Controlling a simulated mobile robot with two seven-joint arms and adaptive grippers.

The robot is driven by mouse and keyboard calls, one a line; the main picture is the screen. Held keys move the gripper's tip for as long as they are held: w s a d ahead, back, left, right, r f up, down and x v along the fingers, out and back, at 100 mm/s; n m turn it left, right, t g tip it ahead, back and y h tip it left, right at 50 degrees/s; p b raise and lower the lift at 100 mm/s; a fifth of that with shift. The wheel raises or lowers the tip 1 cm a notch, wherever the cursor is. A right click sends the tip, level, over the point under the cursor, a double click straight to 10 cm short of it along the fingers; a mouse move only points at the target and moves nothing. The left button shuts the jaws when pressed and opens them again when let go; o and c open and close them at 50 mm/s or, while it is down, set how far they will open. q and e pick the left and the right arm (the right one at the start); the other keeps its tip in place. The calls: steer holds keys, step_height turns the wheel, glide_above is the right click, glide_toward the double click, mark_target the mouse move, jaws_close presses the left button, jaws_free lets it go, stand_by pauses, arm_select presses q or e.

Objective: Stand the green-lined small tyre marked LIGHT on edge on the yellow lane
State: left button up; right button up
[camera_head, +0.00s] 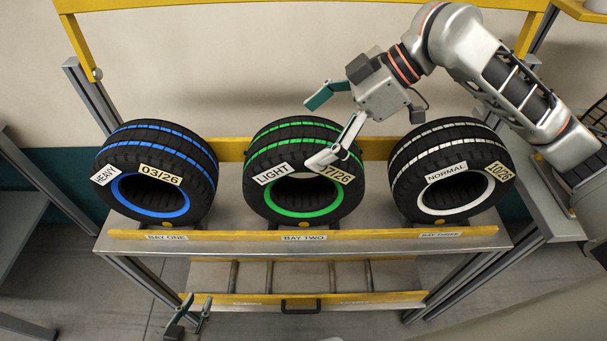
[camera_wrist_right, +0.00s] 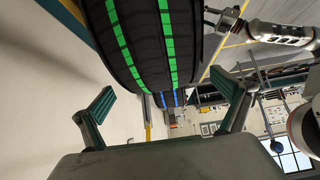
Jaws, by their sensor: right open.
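The green-lined tyre marked LIGHT (camera_head: 265,199) stands upright in bay two, between two other tyres. Its tread with two green stripes fills the top of the right wrist view (camera_wrist_right: 145,45). My right gripper (camera_head: 325,128) is open and empty at the tyre's upper right. One finger is above the tyre and the other overlaps its front near the date label; contact cannot be told. In the right wrist view the tread lies beyond the spread fingers (camera_wrist_right: 170,100). My left gripper (camera_head: 197,309) is open and empty at the bottom, in front of the rack.
The blue-lined HEAVY tyre (camera_head: 140,155) stands left and the white-lined NORMAL tyre (camera_head: 445,153) right. A yellow strip (camera_head: 215,236) edges the upper shelf. Below is a shelf with crossbars, a yellow front strip (camera_head: 390,299) and a dark handle (camera_head: 301,306); I cannot read its labels.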

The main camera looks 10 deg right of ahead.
steer(key=shift+x, duration=1.2)
steer(key=c, duration=1.6)
steer(key=shift+r, duration=0.15)
steer(key=c, duration=0.5)
steer(key=shift+w+r, duration=0.1)
